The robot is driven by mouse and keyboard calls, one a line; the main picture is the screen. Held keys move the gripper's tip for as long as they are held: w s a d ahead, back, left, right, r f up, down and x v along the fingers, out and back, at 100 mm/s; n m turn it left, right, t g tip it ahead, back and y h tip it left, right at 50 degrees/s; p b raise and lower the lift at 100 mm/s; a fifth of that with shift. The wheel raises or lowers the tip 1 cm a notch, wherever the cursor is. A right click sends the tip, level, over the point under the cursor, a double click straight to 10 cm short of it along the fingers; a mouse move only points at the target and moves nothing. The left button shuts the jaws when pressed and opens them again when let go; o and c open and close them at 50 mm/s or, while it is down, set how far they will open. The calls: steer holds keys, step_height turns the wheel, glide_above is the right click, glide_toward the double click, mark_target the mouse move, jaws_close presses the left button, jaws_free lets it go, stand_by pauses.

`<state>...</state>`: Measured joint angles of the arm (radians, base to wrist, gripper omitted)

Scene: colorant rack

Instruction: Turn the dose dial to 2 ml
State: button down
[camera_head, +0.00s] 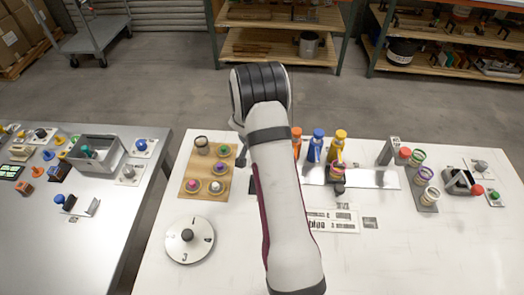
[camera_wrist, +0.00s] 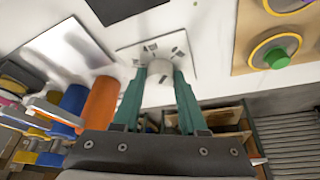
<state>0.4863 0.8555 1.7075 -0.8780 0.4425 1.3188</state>
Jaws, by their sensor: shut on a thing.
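The dose dial (camera_wrist: 160,68) shows in the wrist view as a short pale knob on a white square plate (camera_wrist: 132,54) with small dark marks around it. My gripper (camera_wrist: 163,74) has its two teal fingers on either side of the knob and is shut on it. A dark mark shows low on the knob's side; I cannot read which value it faces. In the head view my arm hides the dial and the fingers, between the wooden cup board and the orange bottle.
The wooden board (camera_head: 188,160) with several ringed cups lies left of my arm. Orange (camera_head: 297,143), blue (camera_head: 317,147) and yellow (camera_head: 339,148) bottles stand right of it. A numbered white disc (camera_head: 177,246) with a dark knob lies front left. The front right of the table is clear.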

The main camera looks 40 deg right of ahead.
steer(key=n, duration=0.2)
steer(key=n+t+y, duration=0.1)
steer(key=n, duration=0.2)
steer(key=shift+s+d+t, duration=0.1)
steer(key=shift+s+t, duration=0.05)
steer(key=shift+t, duration=0.15)
steer(key=shift+n+y, duration=0.3)
steer(key=shift+n, duration=0.1)
steer(key=shift+c, duration=2.2)
jaws_free()
steer(key=shift+r, duration=0.15)
steer(key=v, duration=1.5)
steer(key=shift+s+a+r, duration=0.15)
steer(key=shift+s+a, duration=0.05)
steer(key=shift+s, duration=0.05)
